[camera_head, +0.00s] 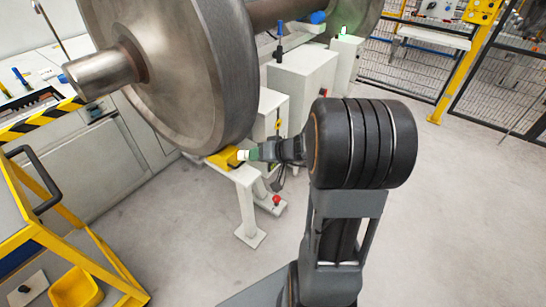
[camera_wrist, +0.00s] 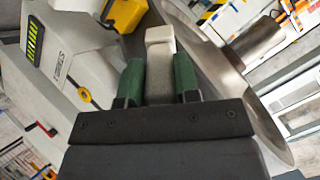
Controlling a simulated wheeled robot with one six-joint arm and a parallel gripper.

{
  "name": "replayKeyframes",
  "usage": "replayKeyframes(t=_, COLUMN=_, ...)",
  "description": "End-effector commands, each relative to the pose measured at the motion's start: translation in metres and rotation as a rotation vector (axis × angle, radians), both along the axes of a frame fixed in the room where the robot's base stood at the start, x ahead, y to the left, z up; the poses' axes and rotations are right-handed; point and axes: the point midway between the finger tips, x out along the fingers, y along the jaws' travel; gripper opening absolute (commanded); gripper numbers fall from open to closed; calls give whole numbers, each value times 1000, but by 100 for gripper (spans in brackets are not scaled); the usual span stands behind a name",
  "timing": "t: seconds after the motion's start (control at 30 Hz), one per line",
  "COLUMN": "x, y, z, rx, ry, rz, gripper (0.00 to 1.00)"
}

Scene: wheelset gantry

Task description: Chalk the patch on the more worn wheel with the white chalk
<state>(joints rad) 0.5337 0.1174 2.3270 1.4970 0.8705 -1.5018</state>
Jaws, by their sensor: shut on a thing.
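A large steel wheel (camera_head: 180,70) on an axle (camera_head: 275,12) fills the upper left of the head view, with a stub shaft at its near side. Its rim also shows in the wrist view (camera_wrist: 215,75). A second wheel (camera_head: 355,18) is partly in view at the far end of the axle. My gripper (camera_head: 249,154) is close to the lower rim of the near wheel. In the wrist view its green fingers (camera_wrist: 159,80) are shut on the white chalk (camera_wrist: 160,62), which sticks out past them. I cannot tell whether the chalk touches the wheel. No patch is clearly visible.
A yellow block (camera_head: 226,158) on a white stand (camera_head: 246,200) sits under the near wheel. White machine housings (camera_head: 300,85) stand behind my gripper. A yellow frame (camera_head: 60,235) is at lower left. The floor at right is clear up to a mesh fence.

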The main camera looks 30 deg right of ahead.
Motion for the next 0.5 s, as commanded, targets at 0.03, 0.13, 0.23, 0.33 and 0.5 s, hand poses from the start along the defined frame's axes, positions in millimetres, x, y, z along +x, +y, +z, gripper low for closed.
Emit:
replayKeyframes(t=0.03, x=2, y=-13, z=-3, rx=28, ry=-53, rz=-33, gripper=6)
replayKeyframes(t=0.13, x=4, y=-32, z=9, rx=72, ry=-126, rz=-85, gripper=6)
replayKeyframes(t=0.23, x=5, y=-44, z=19, rx=95, ry=-170, rz=-126, gripper=6)
replayKeyframes(t=0.33, x=7, y=-49, z=26, rx=106, ry=-189, rz=-150, gripper=6)
replayKeyframes(t=0.5, x=19, y=-46, z=34, rx=110, ry=-196, rz=-155, gripper=6)
